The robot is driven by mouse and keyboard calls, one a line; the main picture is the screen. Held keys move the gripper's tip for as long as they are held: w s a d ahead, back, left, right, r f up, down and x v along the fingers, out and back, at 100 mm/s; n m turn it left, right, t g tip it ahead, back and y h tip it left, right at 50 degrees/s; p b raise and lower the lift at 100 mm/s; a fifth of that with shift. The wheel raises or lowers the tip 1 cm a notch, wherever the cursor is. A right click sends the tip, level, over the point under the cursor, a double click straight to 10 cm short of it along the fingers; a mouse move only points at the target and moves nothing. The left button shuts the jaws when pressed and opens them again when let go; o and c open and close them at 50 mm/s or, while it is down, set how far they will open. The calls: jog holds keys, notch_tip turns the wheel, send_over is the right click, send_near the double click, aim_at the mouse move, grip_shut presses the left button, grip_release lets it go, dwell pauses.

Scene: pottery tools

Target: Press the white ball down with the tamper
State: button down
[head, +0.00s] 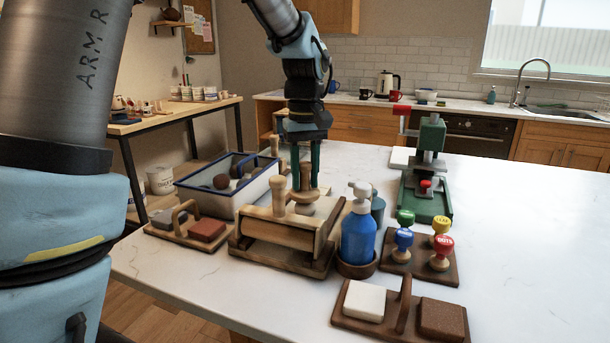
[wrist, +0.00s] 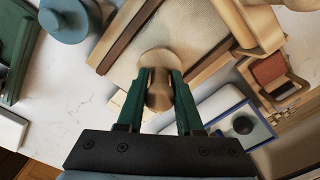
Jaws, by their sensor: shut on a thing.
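My gripper (head: 305,183) is shut on the wooden handle of the tamper (head: 306,178), over the wooden press (head: 282,236). In the wrist view, my gripper (wrist: 159,88) has its green fingers on either side of the tamper (wrist: 157,96), and its round pale base lies over the pale bed (wrist: 196,35) of the press. I cannot tell whether the base touches the bed. I do not see the white ball; the tamper or the front of the press may hide it.
A blue-rimmed white tray (head: 228,200) with dark balls stands left of the press. A blue pump bottle (head: 358,238) stands close on the right. Stamps (head: 440,255), a green press (head: 428,205) and boards with blocks (head: 364,301) are around. The right tabletop is clear.

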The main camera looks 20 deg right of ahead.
aim_at(305, 163)
jog(key=shift+f+b, duration=0.3)
jog(key=shift+f, duration=0.5)
jog(key=shift+r+p, duration=0.9)
jog(key=shift+r, duration=0.1)
notch_tip(305, 163, up, 5)
jog(key=p, duration=0.4)
jog(key=shift+r, duration=0.1)
